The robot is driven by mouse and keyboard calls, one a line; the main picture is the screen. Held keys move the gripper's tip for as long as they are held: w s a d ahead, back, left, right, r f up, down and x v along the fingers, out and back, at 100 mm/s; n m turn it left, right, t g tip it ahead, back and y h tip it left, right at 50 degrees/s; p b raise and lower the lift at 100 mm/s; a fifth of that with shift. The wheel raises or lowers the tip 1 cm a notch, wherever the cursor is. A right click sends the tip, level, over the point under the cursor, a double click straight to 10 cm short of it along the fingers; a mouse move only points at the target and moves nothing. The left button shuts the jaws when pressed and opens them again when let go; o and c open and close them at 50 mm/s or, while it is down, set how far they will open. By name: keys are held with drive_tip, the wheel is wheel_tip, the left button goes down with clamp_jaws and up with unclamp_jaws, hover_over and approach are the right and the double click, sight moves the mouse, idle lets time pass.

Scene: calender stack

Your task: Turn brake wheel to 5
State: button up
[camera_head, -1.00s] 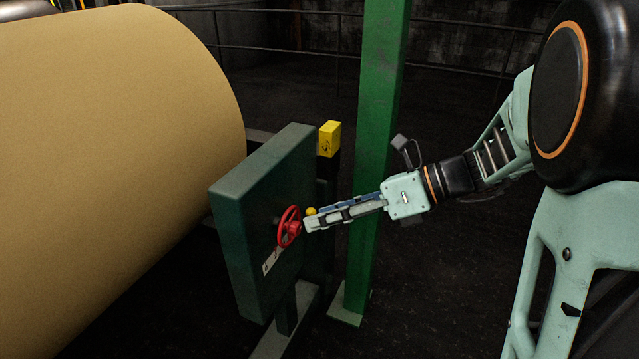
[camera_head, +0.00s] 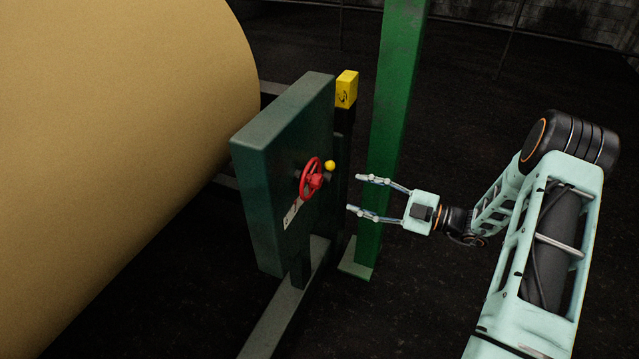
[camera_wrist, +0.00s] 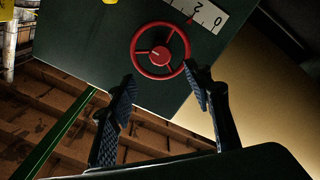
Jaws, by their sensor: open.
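The red brake wheel (camera_head: 315,181) stands out from the face of a dark green cabinet (camera_head: 264,215). It also shows in the wrist view, with its red hub (camera_wrist: 160,56) and spokes, beyond my fingertips. A white scale plate (camera_head: 291,216) sits below the wheel in the head view; in the wrist view the plate (camera_wrist: 207,12) shows the figures 2 and 0 and a red mark near the 2. My gripper (camera_head: 356,193) is open and empty, right of the wheel and apart from it. In the wrist view my two fingers (camera_wrist: 160,78) spread below the hub.
A yellow knob (camera_head: 330,165) is close by the wheel's upper right. A yellow box (camera_head: 347,88) stands behind the cabinet. A green post (camera_head: 397,100) rises behind my gripper. A large tan roll (camera_head: 110,130) fills the left. Dark floor lies open at the right.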

sight(321, 182)
drive_tip(key=x, duration=1)
drive_tip(key=shift+a, duration=0.1)
drive_tip(key=shift+c, duration=0.4)
drive_tip(key=c, duration=1.1)
drive_tip(key=shift+o, duration=0.2)
